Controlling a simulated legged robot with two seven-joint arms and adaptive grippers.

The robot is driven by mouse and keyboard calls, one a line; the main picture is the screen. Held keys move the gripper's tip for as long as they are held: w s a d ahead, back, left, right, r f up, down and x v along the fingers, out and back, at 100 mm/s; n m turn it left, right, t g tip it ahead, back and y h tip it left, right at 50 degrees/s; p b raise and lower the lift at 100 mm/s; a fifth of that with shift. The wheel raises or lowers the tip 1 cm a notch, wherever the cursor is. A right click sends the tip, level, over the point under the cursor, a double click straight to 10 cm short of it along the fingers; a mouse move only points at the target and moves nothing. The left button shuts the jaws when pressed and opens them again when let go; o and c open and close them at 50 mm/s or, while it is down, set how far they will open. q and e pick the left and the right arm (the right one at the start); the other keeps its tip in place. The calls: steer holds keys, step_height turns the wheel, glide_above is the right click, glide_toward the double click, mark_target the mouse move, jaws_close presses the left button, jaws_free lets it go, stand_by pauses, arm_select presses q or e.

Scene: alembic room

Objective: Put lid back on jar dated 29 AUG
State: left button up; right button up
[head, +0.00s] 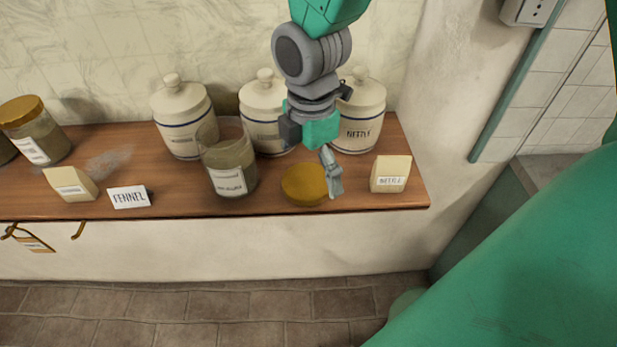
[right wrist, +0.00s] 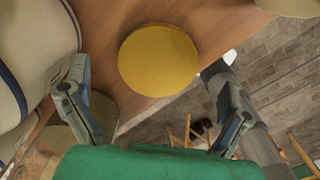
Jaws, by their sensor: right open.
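A round golden lid (head: 304,184) lies flat on the wooden shelf, to the right of an open glass jar (head: 229,168). The jar stands upright, partly filled with greenish-brown matter. Its white label is too small to read, so I cannot tell the date. My right gripper (head: 324,166) is above and close to the lid, pointing down, with nothing between its fingers. In the right wrist view the lid (right wrist: 158,60) lies beyond the open fingers (right wrist: 150,90), apart from them. My left gripper is not in view.
White lidded canisters (head: 183,118) stand along the wall behind, one partly behind my right arm. A NETTLE packet (head: 391,174) stands right of the lid. A FENNEL card (head: 130,197), another packet (head: 70,184) and a gold-lidded jar (head: 36,132) are left. The shelf's front edge is close to the lid.

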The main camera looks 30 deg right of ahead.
mark_target(308, 180)
step_height(308, 180, down, 3)
steer(key=shift+w+r, duration=0.1)
steer(key=shift+r, duration=0.1)
steer(key=shift+a+f, duration=0.15)
steer(key=shift+f, duration=0.1)
steer(key=shift+a+r, duration=0.1)
steer(key=shift+a, duration=0.5)
steer(key=shift+d, duration=0.3)
steer(key=c, duration=0.9)
steer(key=shift+d, duration=0.25)
steer(key=r, duration=0.9)
steer(key=shift+a, duration=0.25)
steer(key=shift+d+r, duration=0.15)
steer(key=shift+r, duration=0.3)
